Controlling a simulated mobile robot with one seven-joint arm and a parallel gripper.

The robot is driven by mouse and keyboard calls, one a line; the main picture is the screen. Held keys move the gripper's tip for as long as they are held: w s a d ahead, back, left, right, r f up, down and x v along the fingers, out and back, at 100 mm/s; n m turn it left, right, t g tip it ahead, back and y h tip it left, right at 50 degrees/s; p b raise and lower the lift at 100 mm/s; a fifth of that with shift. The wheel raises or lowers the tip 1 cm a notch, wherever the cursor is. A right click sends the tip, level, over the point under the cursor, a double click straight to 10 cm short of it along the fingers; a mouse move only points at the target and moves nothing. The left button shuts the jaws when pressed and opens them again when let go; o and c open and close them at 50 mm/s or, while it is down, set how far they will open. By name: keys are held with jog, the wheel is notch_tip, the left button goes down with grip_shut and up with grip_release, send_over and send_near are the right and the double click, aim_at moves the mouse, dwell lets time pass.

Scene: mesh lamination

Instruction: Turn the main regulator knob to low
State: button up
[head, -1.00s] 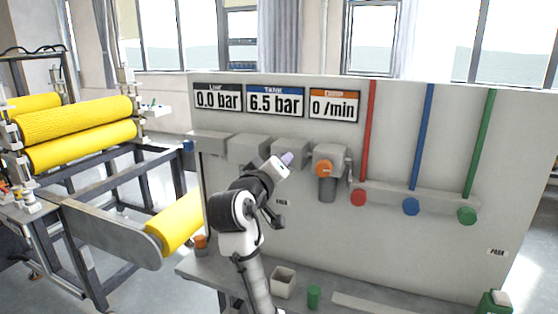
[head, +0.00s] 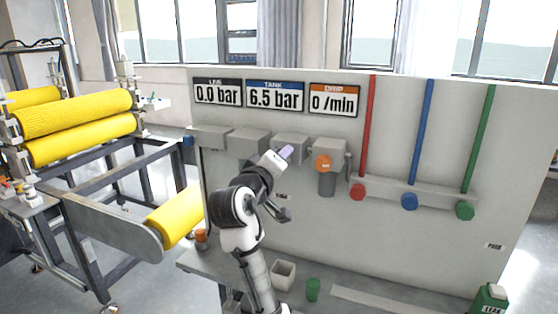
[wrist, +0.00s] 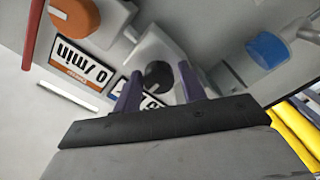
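My gripper (head: 286,153) is raised in front of the grey panel (head: 420,135), near the third grey box (head: 291,145) from the left. In the wrist view, its two purple fingers (wrist: 158,80) are apart, with a round black knob (wrist: 158,76) showing between them. I cannot tell whether they touch it. Neither knob nor box carries a readable name, so I cannot tell which is the main regulator. The line display (head: 217,92) reads 0.0 bar, the tank display (head: 275,95) 6.5 bar and the drip display (head: 334,98) 0 /min.
An orange knob (head: 323,163) is just right of my gripper. A blue knob (wrist: 266,50) shows in the wrist view. Red, blue and green pipes end in coloured knobs farther right. Yellow rollers (head: 75,115) stand left. A small bin (head: 283,275) and green cup (head: 313,289) are below.

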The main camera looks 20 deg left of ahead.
jog(key=shift+o, duration=1)
jog(key=shift+r, duration=0.1)
jog(key=s+b, duration=0.4)
jog(key=s, duration=0.9)
jog(key=shift+s+a, duration=0.2)
jog(key=shift+s, duration=0.2)
